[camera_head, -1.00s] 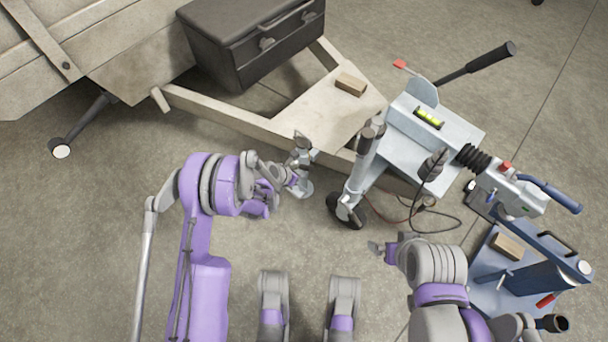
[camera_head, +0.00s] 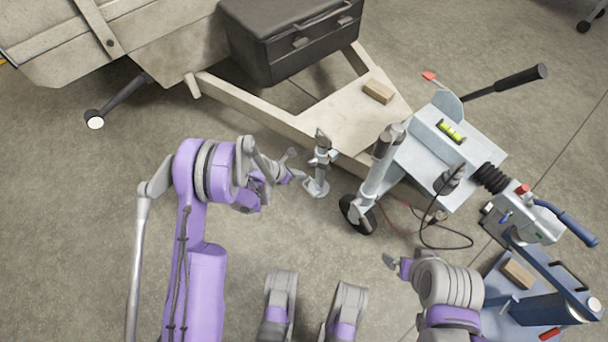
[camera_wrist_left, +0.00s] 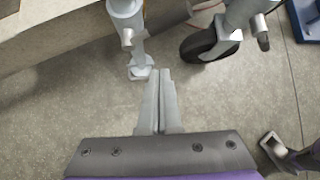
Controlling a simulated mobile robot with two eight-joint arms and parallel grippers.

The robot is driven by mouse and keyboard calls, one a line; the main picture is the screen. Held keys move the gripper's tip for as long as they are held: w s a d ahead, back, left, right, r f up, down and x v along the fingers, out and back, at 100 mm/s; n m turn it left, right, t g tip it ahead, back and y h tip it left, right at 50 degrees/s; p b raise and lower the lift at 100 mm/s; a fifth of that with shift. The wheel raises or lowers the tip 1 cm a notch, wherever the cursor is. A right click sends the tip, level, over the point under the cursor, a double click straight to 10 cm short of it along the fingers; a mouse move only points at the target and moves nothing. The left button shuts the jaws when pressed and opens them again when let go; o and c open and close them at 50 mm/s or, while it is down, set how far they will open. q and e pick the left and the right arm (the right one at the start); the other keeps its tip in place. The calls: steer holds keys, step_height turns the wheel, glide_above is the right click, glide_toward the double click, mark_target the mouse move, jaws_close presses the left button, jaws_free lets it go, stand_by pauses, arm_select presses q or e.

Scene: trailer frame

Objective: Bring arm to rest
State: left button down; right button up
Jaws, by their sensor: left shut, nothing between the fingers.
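My left gripper (camera_head: 298,176) is just left of a grey metal stand (camera_head: 320,170) beside the trailer frame (camera_head: 250,115). In the left wrist view its two fingers (camera_wrist_left: 160,75) lie flat together with nothing between them.
A black toolbox (camera_head: 290,45) sits on the frame, with a wooden block (camera_head: 378,91) nearby. The coupling (camera_head: 525,215) and a loose cable (camera_head: 445,245) are at the right. A blue stand (camera_head: 530,310) is at the lower right.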

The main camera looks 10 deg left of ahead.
stand_by(0.5)
arm_select(q)
steer(key=s+r+m+y, duration=0.1)
steer(key=s+r+m, duration=0.25)
steer(key=r, duration=0.35)
steer(key=s+r+m+g+y, duration=0.1)
steer(key=s+r+m, duration=0.2)
steer(key=r+m, duration=0.25)
steer(key=s+r+m+y, duration=0.1)
steer(key=s+r+m, duration=0.25)
steer(key=r, duration=0.45)
steer(key=s+a+r+m+y, duration=0.1)
steer(key=s+a+r+m, duration=0.15)
steer(key=s+m, duration=0.65)
steer(key=s+a+r+m+y, duration=0.2)
steer(key=s+r+m, duration=0.2)
steer(key=s+m, duration=0.5)
step_height(320, 180, up, 27)
steer(key=n+p, duration=0.2)
steer(key=p, duration=2.2)
steer(key=shift+s+d+t, duration=0.25)
steer(key=shift+s+t, duration=0.1)
steer(key=shift+t, duration=0.05)
arm_select(e)
step_height(320, 180, up, 27)
steer(key=t, duration=0.1)
steer(key=shift+w+r, duration=0.15)
steer(key=shift+w, duration=0.3)
